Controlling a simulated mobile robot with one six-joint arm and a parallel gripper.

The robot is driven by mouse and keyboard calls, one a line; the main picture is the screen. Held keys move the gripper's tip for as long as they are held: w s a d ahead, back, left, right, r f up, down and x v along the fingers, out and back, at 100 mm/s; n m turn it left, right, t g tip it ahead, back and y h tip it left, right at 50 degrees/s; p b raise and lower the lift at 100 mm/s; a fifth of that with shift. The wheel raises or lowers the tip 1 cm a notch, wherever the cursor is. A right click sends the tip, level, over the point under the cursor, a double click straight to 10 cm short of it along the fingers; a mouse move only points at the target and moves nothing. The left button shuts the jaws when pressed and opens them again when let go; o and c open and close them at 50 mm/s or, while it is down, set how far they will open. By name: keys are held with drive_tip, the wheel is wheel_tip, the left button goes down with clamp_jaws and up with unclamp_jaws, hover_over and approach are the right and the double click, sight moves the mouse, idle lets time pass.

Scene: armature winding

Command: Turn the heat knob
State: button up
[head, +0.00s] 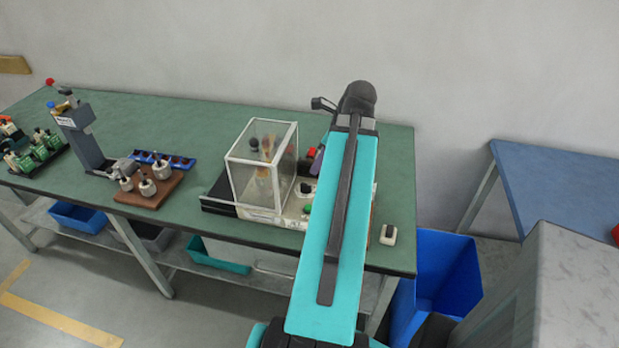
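A cream machine (264,215) with a clear, white-framed enclosure (243,180) stands near the right end of the green bench. A green round part (308,208) and small dark parts show on its panel, right of the enclosure. I cannot tell whether any of these is the heat knob; part of the panel is hidden behind my teal arm. My arm reaches up across the right side of the machine, with its dark joint above the back of the bench. My gripper does not show clearly; the arm covers the area where it may be.
A small white box with a dark top (388,234) sits at the bench's right front. A brown block with metal parts (150,188) and a grey press (83,138) stand left. A blue bin (450,275) is right of the green bench (200,117). Bare bench lies behind the enclosure.

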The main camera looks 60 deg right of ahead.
sight(306, 184)
drive_tip(key=shift+p+x, duration=0.75)
drive_tip(key=shift+x, duration=4.35)
drive_tip(key=shift+s, duration=0.1)
drive_tip(key=shift+c, duration=0.2)
clamp_jaws()
drive_tip(key=shift+d+r, duration=0.1)
drive_tip(key=shift+d, duration=0.25)
drive_tip(key=shift+a, duration=0.2)
